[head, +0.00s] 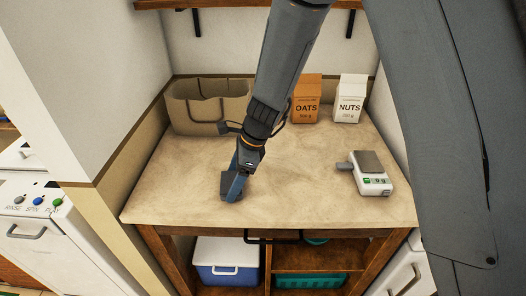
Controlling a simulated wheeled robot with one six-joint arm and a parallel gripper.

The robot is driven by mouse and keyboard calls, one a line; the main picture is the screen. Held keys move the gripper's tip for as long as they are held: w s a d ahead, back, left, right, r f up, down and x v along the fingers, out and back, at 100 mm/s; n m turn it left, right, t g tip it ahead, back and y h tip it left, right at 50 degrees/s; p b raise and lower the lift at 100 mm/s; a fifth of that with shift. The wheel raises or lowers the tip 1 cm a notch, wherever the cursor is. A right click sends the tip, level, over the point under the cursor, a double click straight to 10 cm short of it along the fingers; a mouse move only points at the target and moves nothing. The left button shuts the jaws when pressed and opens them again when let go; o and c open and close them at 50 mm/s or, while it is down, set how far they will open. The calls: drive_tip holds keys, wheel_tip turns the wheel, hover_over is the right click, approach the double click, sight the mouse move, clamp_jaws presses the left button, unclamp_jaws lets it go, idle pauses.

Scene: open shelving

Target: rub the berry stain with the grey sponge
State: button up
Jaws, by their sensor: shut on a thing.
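My gripper (236,181) reaches down from the top of the picture to the worktop, left of its middle. It is shut on the grey sponge (227,184), a small dark grey block beside its blue finger. The sponge is low, at or very near the worktop (290,190); I cannot tell for sure whether it touches. I see no berry stain on the bare parts of the worktop. The area under and behind the sponge and gripper is hidden.
An orange oats box (306,100) and a white nuts box (350,100) stand at the back right. A small scale (372,175) lies to the right. The front middle of the worktop is clear.

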sight(260, 189)
drive_tip(key=shift+a, duration=0.85)
drive_tip(key=shift+a+r+p, duration=0.1)
drive_tip(key=shift+a+p, duration=0.05)
drive_tip(key=shift+p, duration=0.4)
drive_tip(key=shift+d+f, duration=0.2)
drive_tip(key=shift+d, duration=0.05)
drive_tip(key=shift+d+r, duration=0.1)
drive_tip(key=shift+d, duration=5.3)
drive_tip(key=shift+d+r+p, duration=0.1)
drive_tip(key=shift+r+p, duration=0.2)
drive_tip(key=shift+p, duration=0.05)
wheel_tip(260, 189, up, 3)
drive_tip(key=shift+s+f+p, duration=0.1)
drive_tip(key=shift+p, duration=0.7)
wheel_tip(260, 189, up, 5)
drive_tip(key=p, duration=0.4)
drive_tip(key=shift+p, duration=0.4)
drive_tip(key=shift+f, duration=0.1)
